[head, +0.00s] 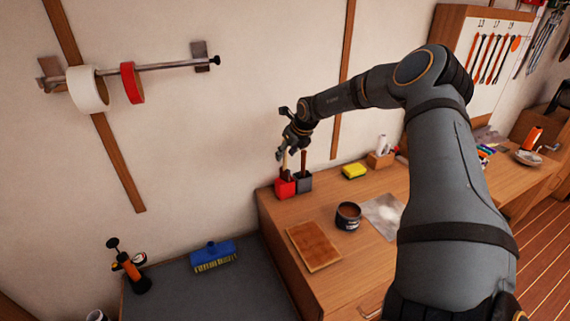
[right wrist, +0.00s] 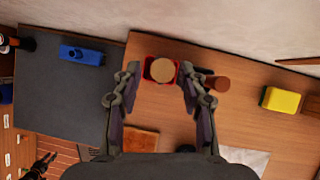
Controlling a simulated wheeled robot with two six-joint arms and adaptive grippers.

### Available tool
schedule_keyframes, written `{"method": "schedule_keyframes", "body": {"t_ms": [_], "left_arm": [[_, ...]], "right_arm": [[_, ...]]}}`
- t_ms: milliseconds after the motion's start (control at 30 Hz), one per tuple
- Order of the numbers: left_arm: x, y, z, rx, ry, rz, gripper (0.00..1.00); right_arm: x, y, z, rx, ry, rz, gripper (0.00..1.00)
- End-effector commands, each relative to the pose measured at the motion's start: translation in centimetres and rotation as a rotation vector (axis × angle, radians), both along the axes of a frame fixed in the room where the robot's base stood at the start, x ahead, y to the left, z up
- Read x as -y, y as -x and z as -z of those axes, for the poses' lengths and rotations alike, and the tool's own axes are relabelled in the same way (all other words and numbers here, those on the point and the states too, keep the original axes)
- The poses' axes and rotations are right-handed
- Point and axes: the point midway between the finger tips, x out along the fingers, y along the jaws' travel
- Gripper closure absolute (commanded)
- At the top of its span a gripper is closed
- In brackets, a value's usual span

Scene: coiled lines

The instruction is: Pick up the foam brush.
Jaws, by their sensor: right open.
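A red cup (head: 285,188) and a dark grey cup (head: 303,181) stand side by side on the wooden bench top by the wall. A light handle (head: 286,160) stands in the red cup and a dark brown handle (head: 303,162) in the grey one; I cannot tell which is the foam brush. My right gripper (head: 281,154) is open just above the red cup. In the right wrist view the light handle's round end (right wrist: 162,70) lies between the open fingertips, and the brown handle (right wrist: 217,83) is just outside the right finger. A small dark jaw-like shape (right wrist: 40,166) there may be my left gripper.
A yellow sponge (head: 354,171), a dark tin (head: 348,216) and a tan square board (head: 314,246) lie on the bench. A blue brush (head: 212,255) rests on the grey surface (head: 190,290) at left. Tape rolls hang on a wall bar (head: 165,65).

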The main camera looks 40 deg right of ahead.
Motion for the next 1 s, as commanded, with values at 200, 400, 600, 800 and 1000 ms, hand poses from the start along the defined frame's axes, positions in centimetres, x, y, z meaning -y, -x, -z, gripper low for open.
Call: {"method": "schedule_keyframes", "body": {"t_ms": [200, 400, 600, 800, 1000], "left_arm": [[-0.6, 1.9, 0.0, -0.029, -0.007, 0.001, 0.6], [-0.5, 1.7, 0.0, -0.026, -0.007, 0.001, 0.6], [-0.6, 1.5, 0.0, -0.023, -0.007, 0.002, 0.6], [-0.5, 1.0, -0.1, -0.015, -0.007, 0.001, 0.6], [-0.5, 1.0, -0.1, -0.015, -0.007, 0.001, 0.6]], "right_arm": [[0.1, -1.1, 1.9, 0.0, 0.001, 0.0, 0.58], [0.1, -1.1, 1.9, 0.001, 0.0, 0.0, 0.58], [0.1, -1.1, 1.9, 0.001, 0.0, 0.0, 0.85], [0.1, -1.0, 1.9, 0.0, 0.0, 0.0, 1.0], [0.1, -1.0, 1.9, 0.0, 0.0, 0.0, 1.0]]}}
